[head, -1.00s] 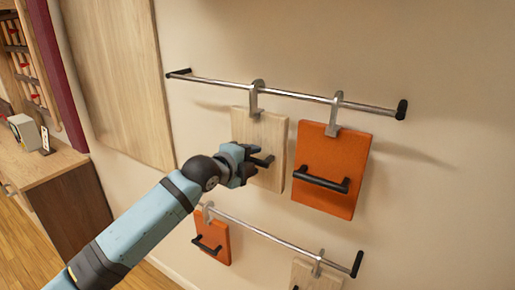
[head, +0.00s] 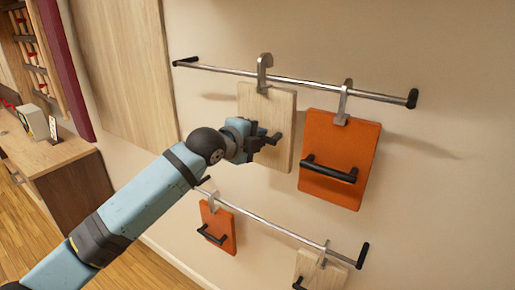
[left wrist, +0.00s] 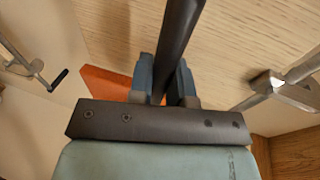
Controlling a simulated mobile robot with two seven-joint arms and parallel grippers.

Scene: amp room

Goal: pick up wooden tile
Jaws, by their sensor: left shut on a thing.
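The wooden tile (head: 283,120) is a pale wood board with a black bar handle and a metal hook (head: 264,72) on top. My left gripper (head: 262,143) is shut on its handle, in front of the tile. The hook's curved top stands clearly above the upper rail (head: 310,84); whether it still touches the rail I cannot tell. In the left wrist view the black handle (left wrist: 178,45) runs between the two fingers (left wrist: 163,82), with the tile's wood grain (left wrist: 250,45) behind. My right gripper is not in view.
An orange tile (head: 341,140) hangs on the upper rail just right of the wooden one. A lower rail (head: 275,226) holds a smaller-looking orange tile (head: 222,232) and another wooden tile (head: 308,265). A wood panel (head: 120,70) and a cabinet (head: 65,180) are at left.

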